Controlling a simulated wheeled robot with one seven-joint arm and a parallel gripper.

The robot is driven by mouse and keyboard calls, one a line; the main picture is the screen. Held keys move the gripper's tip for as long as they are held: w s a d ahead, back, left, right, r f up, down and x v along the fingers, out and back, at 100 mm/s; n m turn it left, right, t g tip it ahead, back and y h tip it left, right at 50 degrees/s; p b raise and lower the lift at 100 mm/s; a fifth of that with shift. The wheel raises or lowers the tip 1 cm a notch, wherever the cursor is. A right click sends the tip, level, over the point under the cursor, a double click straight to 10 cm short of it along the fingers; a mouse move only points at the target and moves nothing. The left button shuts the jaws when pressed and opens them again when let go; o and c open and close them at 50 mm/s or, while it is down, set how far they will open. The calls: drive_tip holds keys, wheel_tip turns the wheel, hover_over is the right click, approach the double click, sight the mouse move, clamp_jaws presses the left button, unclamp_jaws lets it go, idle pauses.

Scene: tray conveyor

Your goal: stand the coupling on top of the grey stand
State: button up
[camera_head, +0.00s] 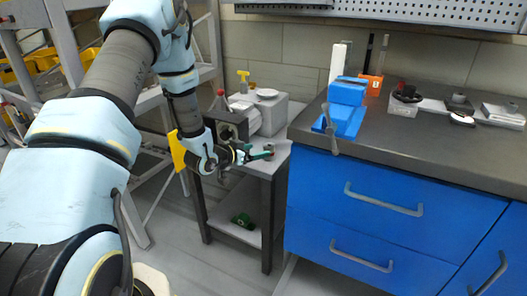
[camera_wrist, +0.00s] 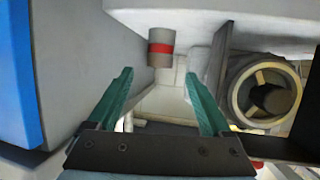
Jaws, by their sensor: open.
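A small grey cylinder with a red band, which looks like the coupling (camera_wrist: 161,60), stands upright on a pale grey surface in the wrist view. In the head view the coupling (camera_head: 269,148) shows small, near the right edge of a low side table. My gripper (camera_wrist: 159,74) is open and empty, its green fingers apart. In the wrist view the coupling shows just beyond the fingertips, between them, apart from both. In the head view my gripper (camera_head: 257,152) is over the side table. I cannot tell for sure which item is the grey stand.
A dark-framed unit with a round opening (camera_wrist: 266,92) is close right of my gripper. A grey box (camera_head: 270,112) stands behind on the side table. The blue workbench (camera_head: 350,200) rises close to its right, carrying a blue vise (camera_head: 346,105) and several small items at the back.

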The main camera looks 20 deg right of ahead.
drive_tip(key=a+r+n+y, duration=0.3)
drive_tip(key=a+y, duration=0.1)
drive_tip(key=a, duration=0.7)
drive_tip(key=a+r+n+y, duration=0.2)
drive_tip(key=a+r+y, duration=0.25)
drive_tip(key=a, duration=0.75)
drive_tip(key=s+a+r+n+g+y, duration=0.2)
drive_tip(key=s+a, duration=0.3)
drive_tip(key=s, duration=0.3)
drive_tip(key=s+a+r+n+g+y, duration=0.1)
drive_tip(key=s+a+n, duration=0.3)
drive_tip(key=s, duration=0.5)
drive_tip(key=a+r+g, duration=0.1)
drive_tip(key=a, duration=0.1)
drive_tip(key=shift+s+a+r+g+y, duration=0.3)
drive_tip(key=shift+r+g+y, duration=0.05)
drive_tip(key=shift+g, duration=0.05)
